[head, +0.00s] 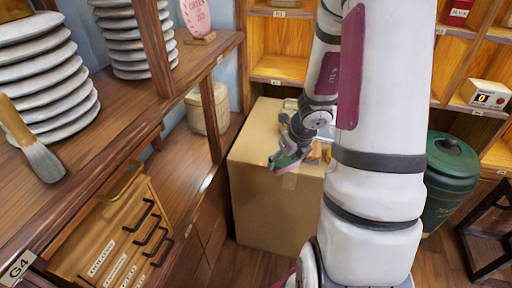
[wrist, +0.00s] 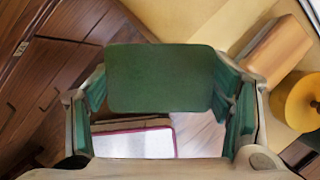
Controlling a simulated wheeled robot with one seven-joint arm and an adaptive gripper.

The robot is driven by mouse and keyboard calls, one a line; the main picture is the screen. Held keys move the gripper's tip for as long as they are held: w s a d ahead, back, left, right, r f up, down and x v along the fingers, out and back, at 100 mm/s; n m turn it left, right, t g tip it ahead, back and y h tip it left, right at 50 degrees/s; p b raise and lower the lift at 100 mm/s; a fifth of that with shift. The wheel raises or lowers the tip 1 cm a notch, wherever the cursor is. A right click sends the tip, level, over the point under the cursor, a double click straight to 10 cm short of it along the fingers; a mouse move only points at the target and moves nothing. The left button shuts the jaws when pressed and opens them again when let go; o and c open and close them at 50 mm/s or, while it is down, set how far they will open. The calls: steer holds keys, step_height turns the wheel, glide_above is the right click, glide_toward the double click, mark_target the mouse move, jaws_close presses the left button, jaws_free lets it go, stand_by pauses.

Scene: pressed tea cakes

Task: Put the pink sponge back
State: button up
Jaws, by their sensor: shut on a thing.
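My gripper (head: 287,152) is over the near part of the cardboard box top in the head view, where it looks small and partly blurred. In the wrist view its green-padded fingers (wrist: 165,100) stand on either side of a block with a flat dark green face (wrist: 160,78). The head view does not show clearly whether the sponge touches anything below.
The cardboard box (head: 270,205) stands between a wooden counter with plates (head: 45,80) and my arm. The wrist view shows a yellow round object (wrist: 298,100) and a brown block (wrist: 277,50) to the right. A green bin (head: 452,165) and shelves stand at the right.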

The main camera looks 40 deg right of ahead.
steer(key=p, duration=0.6)
glide_above(256, 148)
steer(key=s, duration=0.1)
steer(key=shift+s+a+f, duration=0.1)
steer(key=shift+f, duration=0.7)
steer(key=shift+f+b, duration=0.6)
steer(key=shift+f, duration=1.1)
steer(key=shift+f, duration=0.1)
steer(key=o, duration=1.4)
steer(key=shift+o, duration=0.2)
